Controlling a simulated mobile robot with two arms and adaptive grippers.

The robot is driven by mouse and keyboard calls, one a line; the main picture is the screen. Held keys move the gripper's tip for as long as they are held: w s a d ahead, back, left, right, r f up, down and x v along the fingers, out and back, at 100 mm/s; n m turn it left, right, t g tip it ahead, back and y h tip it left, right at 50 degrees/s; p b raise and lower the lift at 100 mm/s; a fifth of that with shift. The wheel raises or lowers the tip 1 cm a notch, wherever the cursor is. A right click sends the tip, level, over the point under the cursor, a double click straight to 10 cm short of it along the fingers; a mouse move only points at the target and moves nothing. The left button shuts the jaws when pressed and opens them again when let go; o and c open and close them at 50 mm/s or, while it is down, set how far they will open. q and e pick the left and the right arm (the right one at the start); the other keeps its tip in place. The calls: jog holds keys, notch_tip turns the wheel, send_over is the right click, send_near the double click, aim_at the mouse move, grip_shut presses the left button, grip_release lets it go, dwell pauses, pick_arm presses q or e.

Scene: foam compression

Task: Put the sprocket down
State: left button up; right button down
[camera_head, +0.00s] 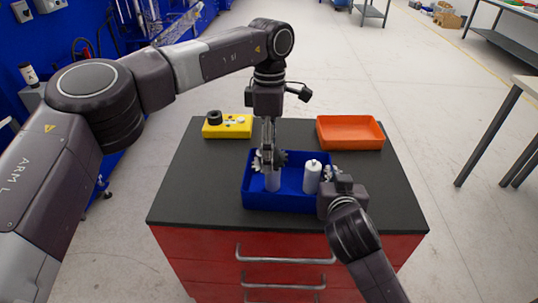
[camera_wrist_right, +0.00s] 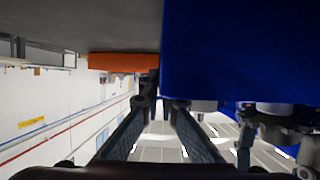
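In the tray stand a white cylinder (camera_head: 312,177) and pale toothed parts (camera_head: 327,173), close to my right gripper. An orange tray (camera_head: 350,133) is at the back right, a yellow block with dark knobs (camera_head: 227,130) at the back left. The dark tabletop (camera_head: 190,190) is clear at left.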

pick_arm(q)
jog(key=shift+r, duration=0.4)
grip_shut()
notch_tip(320, 180, up, 12)
jog(key=m+t, duration=0.3)
jog(key=m, duration=1.5)
notch_tip(320, 180, down, 10)
jog(key=h, duration=0.1)
jog(key=shift+s+a+m, duration=0.3)
jog(key=shift+s+a, duration=0.15)
